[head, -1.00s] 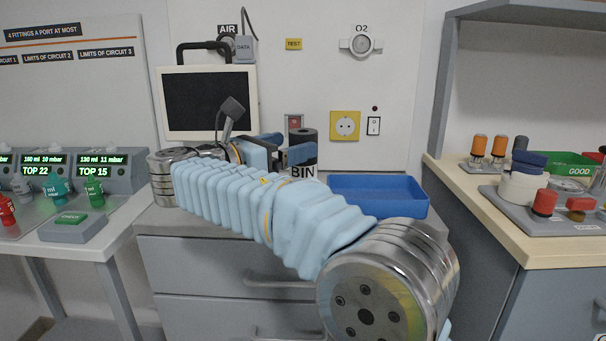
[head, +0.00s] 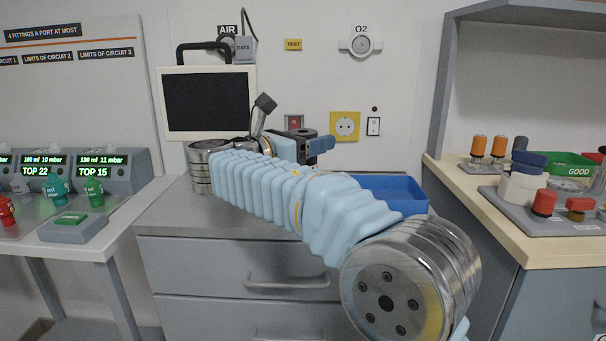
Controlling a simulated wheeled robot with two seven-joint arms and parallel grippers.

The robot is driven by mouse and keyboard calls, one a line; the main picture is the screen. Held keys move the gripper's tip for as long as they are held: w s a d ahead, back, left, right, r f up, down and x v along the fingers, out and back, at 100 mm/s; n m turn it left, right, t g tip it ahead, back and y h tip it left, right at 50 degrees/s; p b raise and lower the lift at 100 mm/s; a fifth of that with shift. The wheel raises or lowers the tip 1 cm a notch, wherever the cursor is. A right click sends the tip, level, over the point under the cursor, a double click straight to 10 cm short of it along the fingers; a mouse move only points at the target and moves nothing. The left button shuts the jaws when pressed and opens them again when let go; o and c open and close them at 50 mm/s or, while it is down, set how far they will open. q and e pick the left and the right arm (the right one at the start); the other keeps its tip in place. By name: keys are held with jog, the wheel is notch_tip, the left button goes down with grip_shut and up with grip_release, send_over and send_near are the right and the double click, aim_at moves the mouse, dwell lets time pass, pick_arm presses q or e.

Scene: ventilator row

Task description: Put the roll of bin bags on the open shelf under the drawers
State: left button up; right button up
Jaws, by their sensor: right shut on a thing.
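The roll of bin bags (head: 304,132) is a dark upright cylinder, mostly hidden; only its top shows, above the back of the grey counter. My right gripper (head: 313,143) is shut on it; one blue finger shows at its right side, and my arm covers the rest. The cabinet below the counter has grey drawers, an upper one (head: 200,264) and a lower one (head: 200,315). The open shelf under them is out of view. My left gripper is not in view.
A blue tray (head: 408,193) stands on the counter (head: 170,215) behind my arm. A monitor (head: 208,103) stands at the back left. A side bench (head: 545,249) with valves and a green bin is at the right. The counter's front left is clear.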

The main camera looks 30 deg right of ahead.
grip_shut()
jog(key=shift+r, duration=0.15)
